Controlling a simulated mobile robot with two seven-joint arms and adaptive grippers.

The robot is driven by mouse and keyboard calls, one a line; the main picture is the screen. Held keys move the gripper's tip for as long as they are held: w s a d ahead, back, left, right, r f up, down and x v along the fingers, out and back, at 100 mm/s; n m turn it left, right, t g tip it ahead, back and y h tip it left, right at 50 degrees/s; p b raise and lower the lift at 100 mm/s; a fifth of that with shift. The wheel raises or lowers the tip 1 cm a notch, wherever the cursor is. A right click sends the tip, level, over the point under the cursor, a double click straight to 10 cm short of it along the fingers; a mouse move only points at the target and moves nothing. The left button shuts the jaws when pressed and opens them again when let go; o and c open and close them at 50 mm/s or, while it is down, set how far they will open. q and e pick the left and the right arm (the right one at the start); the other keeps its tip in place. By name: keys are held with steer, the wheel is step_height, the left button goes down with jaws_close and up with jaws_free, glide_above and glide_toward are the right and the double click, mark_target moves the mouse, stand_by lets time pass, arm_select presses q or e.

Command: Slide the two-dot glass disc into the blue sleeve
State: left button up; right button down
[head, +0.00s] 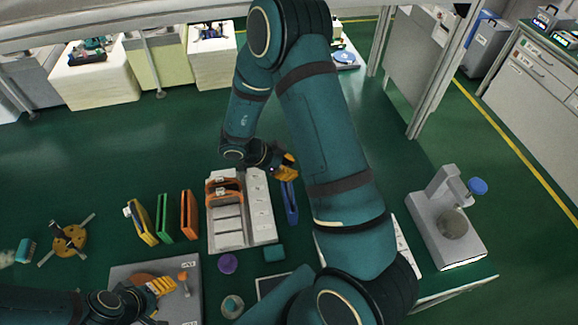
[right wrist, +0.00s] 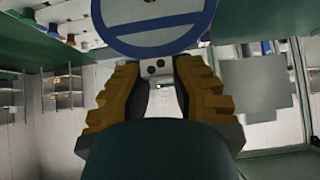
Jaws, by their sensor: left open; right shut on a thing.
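My right gripper (head: 287,171) is shut on the small white two-dot tab (right wrist: 157,68) of the glass disc. In the right wrist view the disc (right wrist: 160,39) shows as a clear round plate with a blue rim and a bar, cut off by the picture's top edge. In the head view a slim upright blue shape, apparently the blue sleeve (head: 290,205), is directly below the right gripper. I cannot tell there how much is sleeve and how much is disc rim, or whether the disc is inside. My left gripper (head: 156,287) is open over the grey tray at the lower left.
A pale rack (head: 228,240) with orange-rimmed pieces is left of the blue shape. Yellow (head: 141,223), green (head: 164,219) and orange (head: 188,216) sleeves stand further left. A purple round piece (head: 227,264) and teal block (head: 274,252) lie in front. A grey machine (head: 435,215) stands right.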

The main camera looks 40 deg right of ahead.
mark_target(289, 184)
steer(key=shift+f+b, duration=1.65)
steer(key=shift+f, duration=2.4)
steer(key=c, duration=0.9)
jaws_free()
steer(key=v, duration=1.2)
